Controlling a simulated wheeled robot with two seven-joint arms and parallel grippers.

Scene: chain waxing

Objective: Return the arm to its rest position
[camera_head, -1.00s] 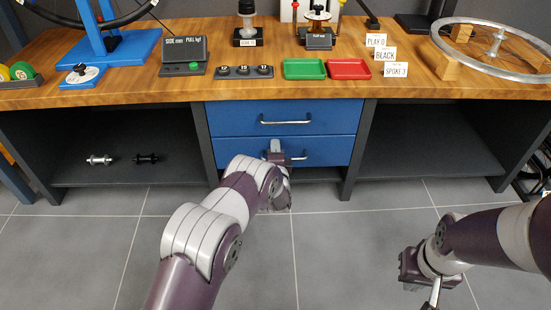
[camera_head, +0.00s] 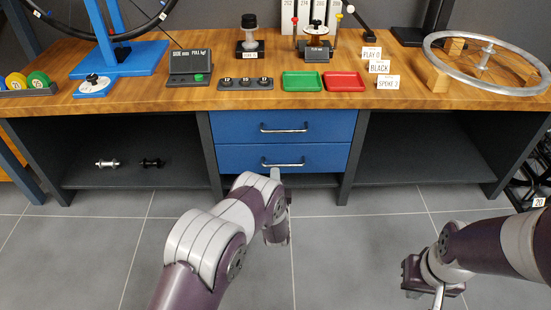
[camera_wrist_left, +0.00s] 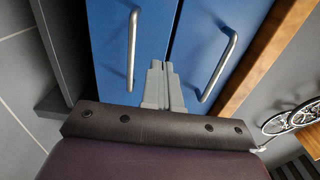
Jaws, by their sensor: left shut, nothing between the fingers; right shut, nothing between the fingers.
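My left gripper (camera_head: 275,174) is shut and empty, in front of the lower blue drawer (camera_head: 235,158) and just below its handle (camera_head: 283,164) in the head view. In the left wrist view its fingertips (camera_wrist_left: 160,68) are together, pointing at the drawer fronts between the two handles, with nothing between them. Both drawers look closed. The upper drawer (camera_head: 235,127) has its own handle (camera_head: 284,129). My right gripper (camera_head: 438,297) is low at the right over the floor, shut and empty; its tip runs near the bottom edge of the picture.
The wooden bench top (camera_head: 225,98) carries a green tray (camera_head: 303,82), a red tray (camera_head: 344,82), a wheel rim (camera_head: 435,62) and a blue stand (camera_head: 130,62). Two hubs lie on the left lower shelf (camera_head: 85,178). The grey floor (camera_head: 340,250) between my arms is clear.

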